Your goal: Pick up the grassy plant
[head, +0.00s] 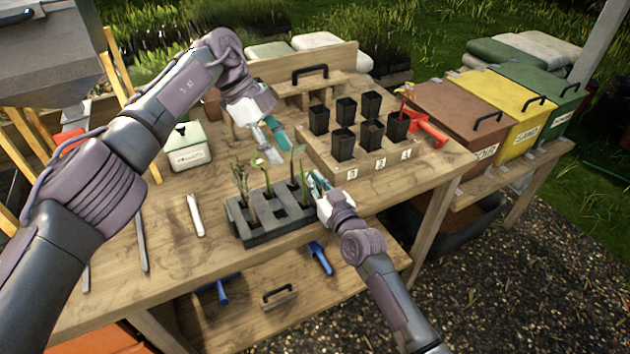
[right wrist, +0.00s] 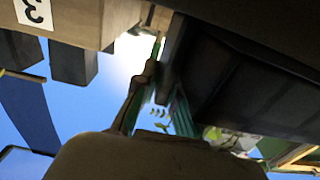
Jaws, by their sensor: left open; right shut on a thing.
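The grey tray (head: 280,234) stands at the front of the table with several seedlings in its cells. A feathery green plant (head: 240,178) is at its left, and a slender upright plant (head: 297,165) is toward its right. Which one is the grassy plant is hard to tell. My right gripper (head: 314,182) is low at the tray's right end, shut on a plant stem (right wrist: 155,68), partly hidden by the fingers in the right wrist view (right wrist: 155,105). My left gripper (head: 269,140) is open and empty behind the tray, above the table.
A wooden rack (head: 375,172) with several black pots (head: 343,144) stands right of the tray; one pot holds a red plant (head: 406,95). A white-green box (head: 187,150) and a white tool (head: 195,215) are at left. A red trowel (head: 428,130) lies beside the rack.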

